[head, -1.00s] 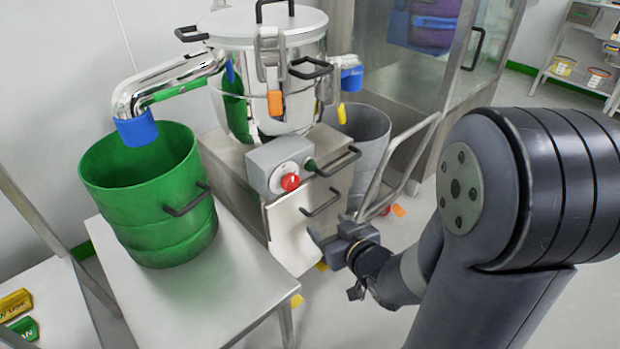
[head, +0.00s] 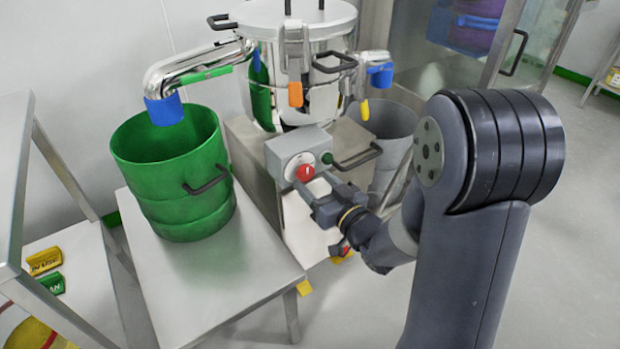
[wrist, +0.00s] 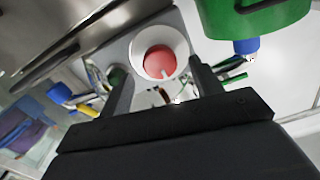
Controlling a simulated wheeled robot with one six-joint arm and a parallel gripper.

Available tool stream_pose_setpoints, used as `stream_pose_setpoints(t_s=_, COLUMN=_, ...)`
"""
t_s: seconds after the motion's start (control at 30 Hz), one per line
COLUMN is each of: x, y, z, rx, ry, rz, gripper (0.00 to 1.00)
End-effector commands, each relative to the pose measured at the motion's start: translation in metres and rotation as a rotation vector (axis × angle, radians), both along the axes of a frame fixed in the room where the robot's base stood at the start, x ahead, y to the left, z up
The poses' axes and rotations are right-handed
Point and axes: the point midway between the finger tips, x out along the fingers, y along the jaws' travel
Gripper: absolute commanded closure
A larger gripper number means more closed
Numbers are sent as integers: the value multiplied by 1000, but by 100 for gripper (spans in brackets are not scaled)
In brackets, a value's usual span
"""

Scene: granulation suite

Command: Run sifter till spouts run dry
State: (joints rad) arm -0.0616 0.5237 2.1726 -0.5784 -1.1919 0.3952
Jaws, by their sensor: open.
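The sifter (head: 310,100) is a shiny steel drum with a clamped lid on a grey base. Its front control box (head: 300,150) carries a red knob (head: 305,172) on a white dial and a small green button (head: 327,158). The left spout (head: 190,72) has a blue end over a green bin (head: 175,200). The right spout (head: 377,68) has a blue collar near a grey bin (head: 388,120). My gripper (head: 318,194) is open just in front of the knob. In the wrist view the red knob (wrist: 160,62) shows beyond and between the fingers, apparently untouched. No powder flow is visible.
The green bin stands on a steel table (head: 225,275). A steel rack (head: 12,180) stands at the left, with yellow and green tags (head: 45,262) on its lower shelf. A glass-fronted cabinet (head: 470,60) is behind. Floor at the right is clear.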

Motion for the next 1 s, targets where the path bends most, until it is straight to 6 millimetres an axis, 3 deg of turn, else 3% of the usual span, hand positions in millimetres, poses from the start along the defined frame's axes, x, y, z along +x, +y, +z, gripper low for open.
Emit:
stream_pose_setpoints(t_s=0.2, x=21, y=14, z=-1, rx=0, ry=0, rz=1, gripper=39)
stream_pose_setpoints(t_s=0.57, x=25, y=17, z=0, rx=0, ry=2, rz=-1, gripper=39)
stream_pose_setpoints(t_s=1.0, x=24, y=16, z=0, rx=-1, ry=1, rz=-1, gripper=75)
